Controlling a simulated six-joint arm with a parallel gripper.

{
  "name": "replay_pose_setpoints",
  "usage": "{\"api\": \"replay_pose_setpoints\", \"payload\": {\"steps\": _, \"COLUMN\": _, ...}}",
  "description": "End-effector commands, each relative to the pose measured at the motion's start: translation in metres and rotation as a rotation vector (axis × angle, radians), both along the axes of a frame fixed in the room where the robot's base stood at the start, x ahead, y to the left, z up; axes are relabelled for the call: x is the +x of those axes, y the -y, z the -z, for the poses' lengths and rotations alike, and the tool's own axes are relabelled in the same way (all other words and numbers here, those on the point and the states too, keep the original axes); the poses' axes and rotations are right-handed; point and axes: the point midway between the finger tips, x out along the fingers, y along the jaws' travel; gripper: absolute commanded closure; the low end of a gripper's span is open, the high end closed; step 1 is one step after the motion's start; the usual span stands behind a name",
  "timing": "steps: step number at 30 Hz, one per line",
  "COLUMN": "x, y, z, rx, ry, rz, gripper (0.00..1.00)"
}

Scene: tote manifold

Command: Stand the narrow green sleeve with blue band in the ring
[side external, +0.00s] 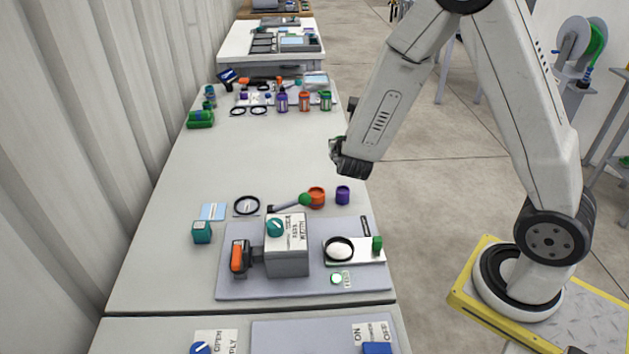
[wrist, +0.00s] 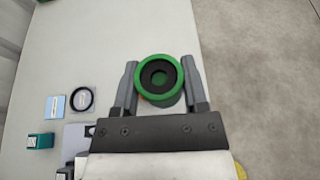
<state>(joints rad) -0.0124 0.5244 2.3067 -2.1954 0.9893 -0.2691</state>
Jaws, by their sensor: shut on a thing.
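In the wrist view, my gripper (wrist: 159,82) is shut on a green sleeve (wrist: 138,78), seen end-on as a green rim around a dark opening. No blue band shows from this angle. In the side view my gripper (side external: 337,150) is above the table's right edge, and the sleeve cannot be made out there. A black ring (side external: 246,196) lies flat on the table; it also shows in the wrist view (wrist: 81,88), left of my gripper. Another black ring (side external: 339,237) sits on a white plate on the grey board. I cannot tell which ring is meant.
An orange cup (side external: 316,196), a purple cup (side external: 343,195) and a teal block (side external: 202,233) stand near the grey board (side external: 230,288), which carries a grey box (side external: 287,255). Several jars and rings crowd the table's far end. The middle of the table is clear.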

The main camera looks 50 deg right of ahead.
Motion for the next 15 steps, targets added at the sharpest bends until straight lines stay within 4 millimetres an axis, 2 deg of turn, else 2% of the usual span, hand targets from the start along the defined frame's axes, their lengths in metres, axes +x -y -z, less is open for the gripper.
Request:
{"api": "replay_pose_setpoints", "payload": {"steps": 6, "x": -0.009, "y": 0.025, "z": 0.004, "rx": 0.002, "ry": 0.002, "rz": 0.204, "gripper": 1.00}}
{"api": "replay_pose_setpoints", "payload": {"steps": 15, "x": -0.030, "y": 0.051, "z": 0.013, "rx": 0.005, "ry": 0.003, "rz": 0.505, "gripper": 1.00}}
